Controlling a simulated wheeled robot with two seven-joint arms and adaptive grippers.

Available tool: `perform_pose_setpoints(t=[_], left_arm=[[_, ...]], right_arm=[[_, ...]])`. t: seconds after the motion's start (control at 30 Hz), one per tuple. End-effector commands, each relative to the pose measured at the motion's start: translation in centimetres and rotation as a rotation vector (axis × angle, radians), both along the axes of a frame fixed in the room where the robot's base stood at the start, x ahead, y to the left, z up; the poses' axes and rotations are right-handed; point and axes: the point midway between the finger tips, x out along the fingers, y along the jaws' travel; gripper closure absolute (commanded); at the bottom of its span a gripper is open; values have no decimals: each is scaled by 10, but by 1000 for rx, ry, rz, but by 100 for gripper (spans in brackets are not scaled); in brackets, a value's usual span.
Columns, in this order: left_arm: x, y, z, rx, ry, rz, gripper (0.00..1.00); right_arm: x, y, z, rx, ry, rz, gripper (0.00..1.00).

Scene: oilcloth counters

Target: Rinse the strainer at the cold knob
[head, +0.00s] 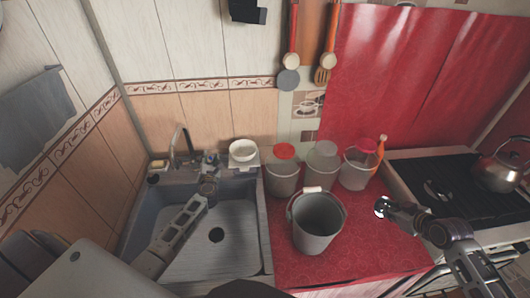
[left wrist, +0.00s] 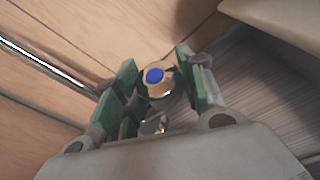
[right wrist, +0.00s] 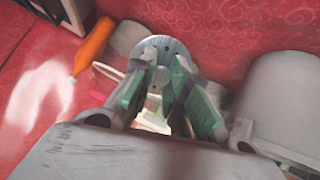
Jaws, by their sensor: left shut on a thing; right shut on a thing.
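The cold knob, with a blue cap (left wrist: 155,76), sits between the green-padded fingers of my left gripper (left wrist: 155,88) in the left wrist view. In the head view my left gripper (head: 209,182) is at the back of the sink (head: 250,225), right of the tap (head: 181,148); it hides the knob there. My right gripper (head: 386,208) is over the right part of the red counter. In the right wrist view my right gripper (right wrist: 166,85) is shut on a grey disc with dark holes, apparently the strainer (right wrist: 164,50). I cannot make out running water.
A grey bucket (head: 317,225) stands on the red counter (head: 350,265) between sink and right gripper. Several lidded canisters (head: 282,178) and an orange bottle (head: 381,146) stand behind. A white bowl (head: 243,150) is behind the sink. A kettle (head: 500,170) stands on the stove (head: 428,165).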

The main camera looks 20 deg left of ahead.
Motion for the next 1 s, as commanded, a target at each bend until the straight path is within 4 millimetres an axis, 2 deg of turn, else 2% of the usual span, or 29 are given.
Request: perform_pose_setpoints(t=[0.13,0.53,0.57,0.7,1.0], left_arm=[[-1,0,1,1,15,-23,84],[-1,0,0,3,19,-32,84],[-1,0,0,3,19,-32,58],[0,0,0,3,19,-32,40],[0,0,0,2,18,-31,39]], right_arm=[[0,0,8,0,0,0,100],[0,0,8,0,0,0,100],[0,0,8,0,0,0,100],[0,0,8,0,0,0,100],[0,0,8,0,0,0,100]])
